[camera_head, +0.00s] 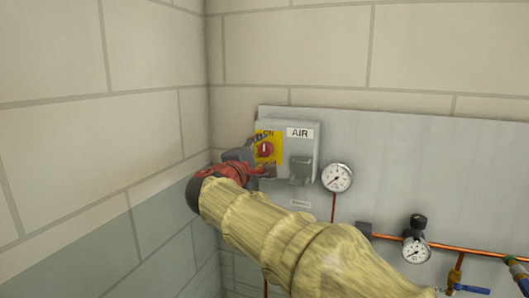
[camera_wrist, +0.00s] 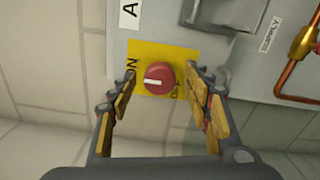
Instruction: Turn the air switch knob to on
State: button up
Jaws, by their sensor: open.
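The red round knob (camera_head: 265,149) sits on a yellow plate on the grey AIR switch box (camera_head: 309,152). The knob also shows in the wrist view (camera_wrist: 160,78), with a white mark lying roughly level, toward the left. My gripper (camera_head: 257,156) is open in front of the knob. In the wrist view its fingers (camera_wrist: 161,80) stand either side of the knob, with visible gaps; contact does not show.
A grey latch-like part (camera_head: 300,170) is right of the knob on the box. A pressure gauge (camera_head: 337,177) and copper pipes (camera_head: 460,249) are farther right on the grey panel (camera_head: 420,160). A block wall (camera_head: 100,110) stands close on the left.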

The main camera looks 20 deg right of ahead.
jog(key=v, duration=1.1)
